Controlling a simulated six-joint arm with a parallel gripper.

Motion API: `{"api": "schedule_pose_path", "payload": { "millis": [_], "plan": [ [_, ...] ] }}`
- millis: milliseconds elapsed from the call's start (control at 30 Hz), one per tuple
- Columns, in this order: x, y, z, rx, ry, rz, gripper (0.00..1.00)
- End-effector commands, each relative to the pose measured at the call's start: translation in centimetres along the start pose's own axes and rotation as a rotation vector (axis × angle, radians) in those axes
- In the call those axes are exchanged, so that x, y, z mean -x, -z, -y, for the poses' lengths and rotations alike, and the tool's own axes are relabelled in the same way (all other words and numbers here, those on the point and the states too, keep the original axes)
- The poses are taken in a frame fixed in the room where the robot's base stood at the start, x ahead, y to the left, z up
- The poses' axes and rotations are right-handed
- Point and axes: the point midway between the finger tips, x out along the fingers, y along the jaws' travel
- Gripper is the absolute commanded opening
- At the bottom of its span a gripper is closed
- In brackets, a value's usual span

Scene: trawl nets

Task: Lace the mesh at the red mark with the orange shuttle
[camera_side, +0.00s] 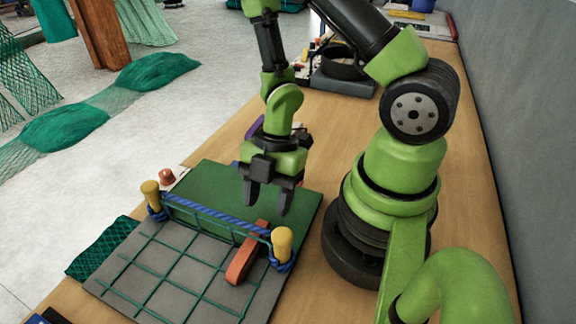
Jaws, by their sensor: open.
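The orange shuttle (241,262) lies at a slant on the grey board near the right yellow peg (281,244). Its upper end shows beyond the blue rope, which crosses in front of it. The green mesh (172,262) hangs from the blue rope (215,212), stretched between the right peg and the left yellow peg (150,194), and spreads over the grey board. I cannot make out a red mark on the mesh. My gripper (267,205) is open and empty, pointing down above the green part of the board, just beyond the shuttle's upper end.
A small red-orange object (166,177) stands at the table's left edge. A dark green net piece (104,247) lies left of the board. A purple object (253,129) is partly hidden behind my gripper. A dark tray (342,78) stands farther back; a grey wall (512,120) borders the right.

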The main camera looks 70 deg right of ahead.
Motion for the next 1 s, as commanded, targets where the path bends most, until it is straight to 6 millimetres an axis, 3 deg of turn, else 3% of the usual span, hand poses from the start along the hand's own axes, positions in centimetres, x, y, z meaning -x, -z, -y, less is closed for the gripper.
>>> {"api": "schedule_pose_path", "payload": {
  "millis": [233,500,1000],
  "plan": [
    [1.5,-3.8,0.0,-0.006,-0.005,0.002,0.5],
    [2.7,-6.7,0.0,-0.004,-0.004,0.002,0.5],
    [3.7,-9.1,0.0,0.001,0.0,0.0,0.5]
  ]
}}
